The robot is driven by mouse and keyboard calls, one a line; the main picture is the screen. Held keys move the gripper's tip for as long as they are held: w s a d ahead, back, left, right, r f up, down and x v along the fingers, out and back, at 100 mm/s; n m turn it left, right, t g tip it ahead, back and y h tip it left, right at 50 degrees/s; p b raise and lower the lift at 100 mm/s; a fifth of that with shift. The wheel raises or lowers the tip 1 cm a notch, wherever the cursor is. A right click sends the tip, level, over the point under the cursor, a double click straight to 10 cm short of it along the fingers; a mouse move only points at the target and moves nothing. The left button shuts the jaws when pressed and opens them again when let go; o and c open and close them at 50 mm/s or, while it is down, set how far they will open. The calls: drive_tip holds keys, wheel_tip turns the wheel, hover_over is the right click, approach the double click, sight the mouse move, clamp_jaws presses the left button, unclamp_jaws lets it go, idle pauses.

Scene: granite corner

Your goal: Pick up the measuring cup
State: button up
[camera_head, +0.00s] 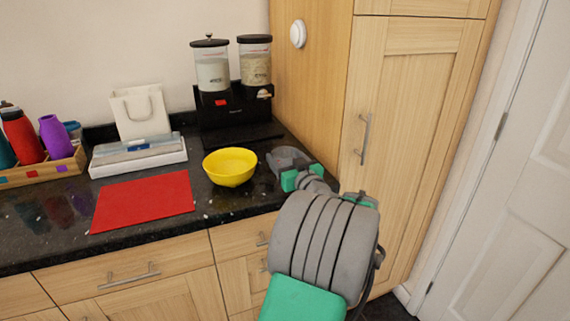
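I cannot make out a measuring cup for certain. My arm reaches in from the bottom right over the counter's right end. My gripper (286,158) seems to be the grey part at its far end, beside the right side of the yellow bowl (230,167) and apart from it. Its fingers are not clear, so I cannot tell whether it is open, shut or holding anything. My wrist and forearm hide part of the counter there.
A black double dispenser (227,105) stands behind the bowl. A red mat (143,200) lies to the left, with a white box (138,158), a white bag (140,112) and a wooden crate of bottles (43,172) behind it. A tall wooden cabinet (408,120) bounds the right.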

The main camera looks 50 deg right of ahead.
drive_tip(key=c, duration=0.8)
